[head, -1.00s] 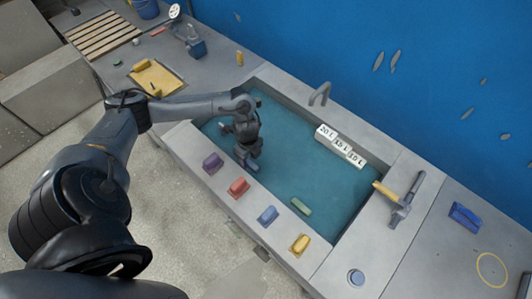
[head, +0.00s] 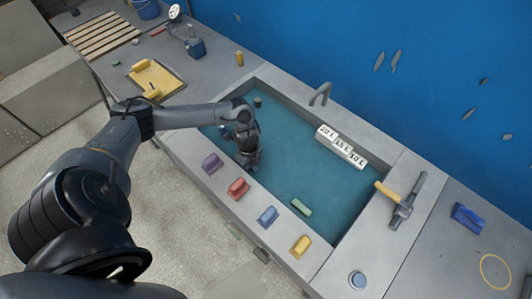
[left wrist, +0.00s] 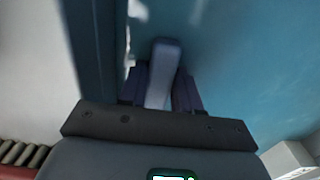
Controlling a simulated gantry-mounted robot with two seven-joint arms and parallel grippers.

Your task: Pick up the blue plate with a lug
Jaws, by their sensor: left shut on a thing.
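My left gripper (head: 248,165) reaches down into the teal-floored basin near its front left edge. In the left wrist view its two dark fingers (left wrist: 162,88) are closed on a pale blue-grey, narrow upright piece (left wrist: 164,60), which I take to be the blue plate with a lug. The piece sticks out beyond the fingertips against the teal floor. Its lower part is hidden by the gripper, and I cannot tell whether it touches the floor. In the head view the gripper hides it. My right gripper is not in view.
Purple (head: 212,163), red (head: 238,188), blue (head: 267,215) and yellow (head: 300,246) blocks line the basin's front ledge. A green bar (head: 301,207) lies in the basin, with white labelled blocks (head: 341,147) at its back. A hammer (head: 402,204) lies right. The basin's middle is clear.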

